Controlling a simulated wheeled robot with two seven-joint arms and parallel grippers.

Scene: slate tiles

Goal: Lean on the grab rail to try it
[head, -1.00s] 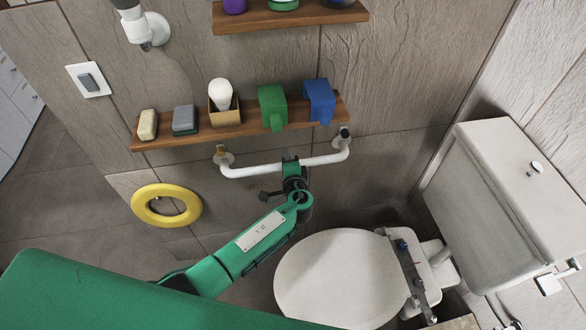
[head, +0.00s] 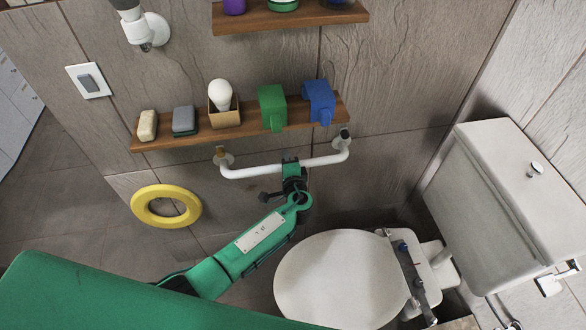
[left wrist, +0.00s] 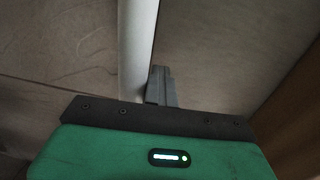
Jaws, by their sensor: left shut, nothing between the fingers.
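The white grab rail (head: 250,171) is fixed to the slate wall below the lower shelf, with a mount at each end. My left arm reaches up to it, and my left gripper (head: 290,164) is at the middle of the rail, overlapping it in the head view. In the left wrist view the rail (left wrist: 135,50) runs up from the gripper's edge, and the shut, empty grey fingers (left wrist: 161,86) lie right beside it. I cannot tell for sure whether they touch it. My right gripper is not in view.
A wooden shelf (head: 190,135) above the rail holds a soap, a sponge, a bulb in a box, and green and blue dispensers. A yellow ring (head: 143,208) is on the wall at left. A toilet (head: 335,275) stands at lower right.

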